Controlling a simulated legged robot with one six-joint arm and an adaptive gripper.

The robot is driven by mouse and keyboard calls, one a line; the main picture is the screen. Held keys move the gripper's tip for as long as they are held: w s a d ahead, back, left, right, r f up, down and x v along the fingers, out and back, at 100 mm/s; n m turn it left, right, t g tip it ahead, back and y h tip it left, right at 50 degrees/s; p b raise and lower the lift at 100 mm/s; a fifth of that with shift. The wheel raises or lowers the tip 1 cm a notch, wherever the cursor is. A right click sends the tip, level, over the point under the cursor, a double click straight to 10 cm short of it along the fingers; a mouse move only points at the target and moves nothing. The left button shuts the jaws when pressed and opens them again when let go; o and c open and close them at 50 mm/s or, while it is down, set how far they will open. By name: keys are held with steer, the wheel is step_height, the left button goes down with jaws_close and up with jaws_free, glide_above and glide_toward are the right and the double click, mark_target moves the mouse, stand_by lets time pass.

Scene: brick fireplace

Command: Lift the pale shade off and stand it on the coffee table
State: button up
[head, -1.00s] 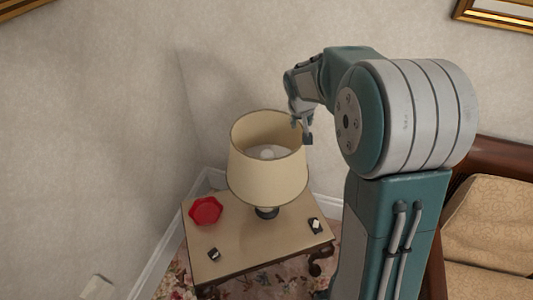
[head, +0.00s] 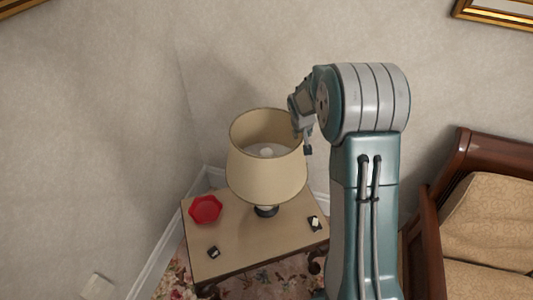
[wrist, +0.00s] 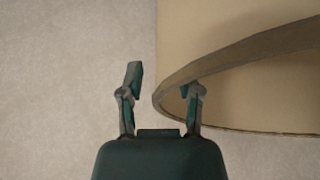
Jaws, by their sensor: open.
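The pale shade (head: 266,172) is a cream drum, wider at the bottom and open at the top, on a lamp with a dark base (head: 266,211). A white bulb shape shows inside it. My gripper (head: 302,143) is at the shade's right rim, fingers pointing down. In the wrist view the shade (wrist: 210,35) fills the upper right. My open gripper (wrist: 163,82) has its left finger outside the shade and its right finger over the inner side, with the rim between them. I cannot tell whether either finger touches. No separate coffee table can be made out.
The lamp stands on a small wooden table (head: 236,247) by the wall corner. A brown sofa (head: 480,215) is at the right.

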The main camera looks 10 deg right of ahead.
jaws_close()
steer(key=shift+r, duration=0.1)
